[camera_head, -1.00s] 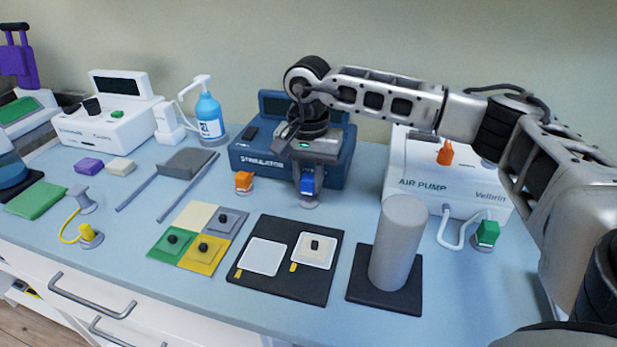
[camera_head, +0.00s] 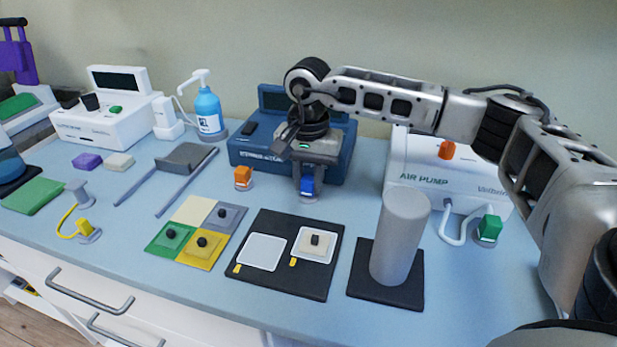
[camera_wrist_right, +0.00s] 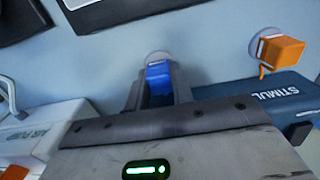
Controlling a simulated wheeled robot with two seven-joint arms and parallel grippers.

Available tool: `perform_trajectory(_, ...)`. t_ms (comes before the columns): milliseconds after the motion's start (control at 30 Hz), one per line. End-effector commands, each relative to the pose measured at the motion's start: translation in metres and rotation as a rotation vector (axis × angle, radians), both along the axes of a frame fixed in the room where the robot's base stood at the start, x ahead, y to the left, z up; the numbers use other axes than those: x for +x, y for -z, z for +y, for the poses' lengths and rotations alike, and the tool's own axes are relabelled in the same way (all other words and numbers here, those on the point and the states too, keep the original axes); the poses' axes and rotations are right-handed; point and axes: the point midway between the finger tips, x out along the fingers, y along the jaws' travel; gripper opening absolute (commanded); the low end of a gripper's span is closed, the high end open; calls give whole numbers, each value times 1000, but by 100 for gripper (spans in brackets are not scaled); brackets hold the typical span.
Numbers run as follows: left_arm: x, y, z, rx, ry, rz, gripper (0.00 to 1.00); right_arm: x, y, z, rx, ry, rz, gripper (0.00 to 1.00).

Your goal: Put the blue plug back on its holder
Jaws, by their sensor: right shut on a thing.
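My right gripper (camera_head: 308,180) points down in front of the dark blue stimulator box (camera_head: 250,155). It is shut on the blue plug (camera_head: 307,187), which shows between the fingers. The plug also shows in the right wrist view (camera_wrist_right: 158,78). A round grey holder (camera_head: 309,199) is on the table just below the plug, and its disc shows beyond the plug in the wrist view (camera_wrist_right: 158,56). The fingers hide part of the plug, and I cannot tell whether the plug touches the holder. My left gripper is out of view.
An orange plug (camera_head: 243,177) stands on its own holder close to the left. The air pump (camera_head: 425,180) with a green plug (camera_head: 489,229) is to the right. A grey cylinder (camera_head: 400,235) on a dark base and a black tray (camera_head: 285,285) are in front.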

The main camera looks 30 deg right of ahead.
Motion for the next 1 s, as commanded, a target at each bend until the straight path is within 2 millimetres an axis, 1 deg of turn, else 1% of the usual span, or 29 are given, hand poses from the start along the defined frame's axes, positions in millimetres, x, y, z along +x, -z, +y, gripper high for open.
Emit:
perform_trajectory(500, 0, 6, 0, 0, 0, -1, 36, 0, 9, 0, 0, 0, 0, 10)
perform_trajectory(833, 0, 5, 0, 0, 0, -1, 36, 0, 7, 0, 0, 0, 0, 10)
perform_trajectory(867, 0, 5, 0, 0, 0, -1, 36, 0, 7, 0, 0, 0, 0, 26)
perform_trajectory(900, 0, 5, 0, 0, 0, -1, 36, 0, 7, 0, 0, 0, 0, 37)
perform_trajectory(933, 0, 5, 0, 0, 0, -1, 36, 0, 7, 0, 0, 0, 0, 45)
perform_trajectory(967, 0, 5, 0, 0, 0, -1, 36, 0, 7, 0, 0, 0, 0, 49)
perform_trajectory(1000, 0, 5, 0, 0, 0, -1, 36, 0, 7, 0, 0, 0, 0, 49)
